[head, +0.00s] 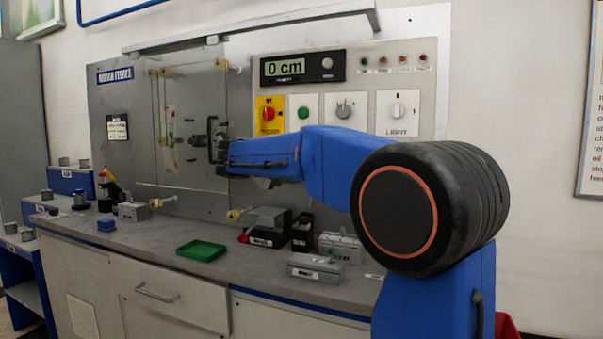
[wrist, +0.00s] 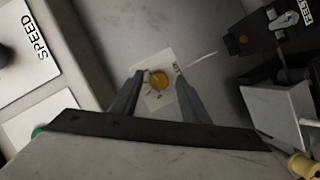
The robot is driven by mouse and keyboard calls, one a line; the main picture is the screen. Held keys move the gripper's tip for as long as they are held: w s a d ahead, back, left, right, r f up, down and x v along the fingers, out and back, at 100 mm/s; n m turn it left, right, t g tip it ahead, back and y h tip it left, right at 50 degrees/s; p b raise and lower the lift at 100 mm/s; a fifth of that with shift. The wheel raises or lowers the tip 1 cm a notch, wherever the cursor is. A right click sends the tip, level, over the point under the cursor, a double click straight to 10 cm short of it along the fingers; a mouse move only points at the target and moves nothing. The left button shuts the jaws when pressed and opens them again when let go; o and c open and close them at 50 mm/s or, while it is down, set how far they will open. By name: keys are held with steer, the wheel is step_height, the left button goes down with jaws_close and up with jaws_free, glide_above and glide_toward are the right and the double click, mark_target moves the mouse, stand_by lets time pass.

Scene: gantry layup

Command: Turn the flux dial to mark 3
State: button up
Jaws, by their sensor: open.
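In the head view my blue arm reaches left to the panel, and I cannot pick out this knob there.
A panel at the back holds a "0 cm" display (head: 303,67), a red knob (head: 268,113), a green button (head: 304,113), a grey dial (head: 344,107) and a white LIGHT dial (head: 397,110). A green tray (head: 201,251) and several small boxes lie on the bench (head: 150,243).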

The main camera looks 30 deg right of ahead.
steer(key=v, duration=1.7)
steer(key=shift+a, duration=0.15)
steer(key=shift+a, duration=0.1)
